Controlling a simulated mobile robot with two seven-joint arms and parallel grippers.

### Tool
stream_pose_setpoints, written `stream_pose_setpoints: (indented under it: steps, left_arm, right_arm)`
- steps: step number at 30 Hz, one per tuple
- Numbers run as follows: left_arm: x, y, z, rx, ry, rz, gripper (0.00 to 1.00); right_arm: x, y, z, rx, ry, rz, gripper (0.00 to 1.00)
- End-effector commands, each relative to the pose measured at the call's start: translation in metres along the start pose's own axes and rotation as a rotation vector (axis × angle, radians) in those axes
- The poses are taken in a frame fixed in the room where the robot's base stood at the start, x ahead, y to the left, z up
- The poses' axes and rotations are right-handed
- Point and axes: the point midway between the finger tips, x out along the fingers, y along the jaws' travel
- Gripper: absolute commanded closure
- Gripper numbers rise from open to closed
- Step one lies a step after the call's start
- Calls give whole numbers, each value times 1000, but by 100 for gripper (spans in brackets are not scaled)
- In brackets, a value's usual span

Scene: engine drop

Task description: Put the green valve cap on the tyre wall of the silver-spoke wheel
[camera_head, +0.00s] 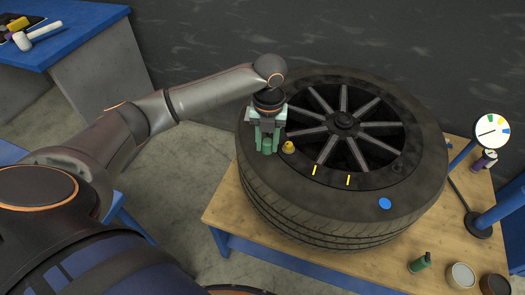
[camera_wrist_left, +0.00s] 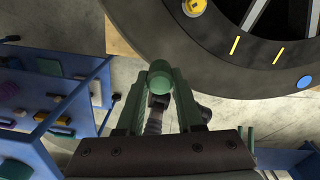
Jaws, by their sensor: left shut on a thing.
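The wheel with silver spokes (camera_head: 343,101) lies flat on a wooden bench, its black tyre wall (camera_head: 420,165) facing up. My left gripper (camera_head: 266,151) points down at the left part of the tyre wall. It is shut on the green valve cap (camera_head: 267,144), which also shows between the fingertips in the left wrist view (camera_wrist_left: 160,78). I cannot tell whether the cap touches the tyre. A yellow cap (camera_head: 289,147) sits just right of the gripper near the rim. A blue round spot (camera_head: 385,203) is on the tyre's front right. My right gripper is out of view.
Two yellow marks lie on the wheel's dark ring (camera_head: 314,169). A green bottle (camera_head: 420,262) and several round tins (camera_head: 460,275) stand at the bench's front right. A blue table with tools (camera_head: 75,30) stands back left.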

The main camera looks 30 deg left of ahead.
Motion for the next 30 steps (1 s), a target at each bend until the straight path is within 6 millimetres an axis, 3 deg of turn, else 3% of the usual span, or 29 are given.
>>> stream_pose_setpoints:
  steps: [1, 6, 13, 18, 30]
  left_arm:
    - [12, 4, 6, -4, 4, 4, 100]
    - [34, 10, 23, 0, 3, 2, 100]
    - [46, 15, 33, 0, 2, 2, 100]
    - [71, 14, 32, 2, 3, 2, 100]
    - [78, 14, 32, 2, 0, 1, 100]
  right_arm:
    - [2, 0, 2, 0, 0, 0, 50]
    - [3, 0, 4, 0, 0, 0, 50]
    - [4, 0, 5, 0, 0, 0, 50]
    - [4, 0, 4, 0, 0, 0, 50]
    - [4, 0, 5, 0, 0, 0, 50]
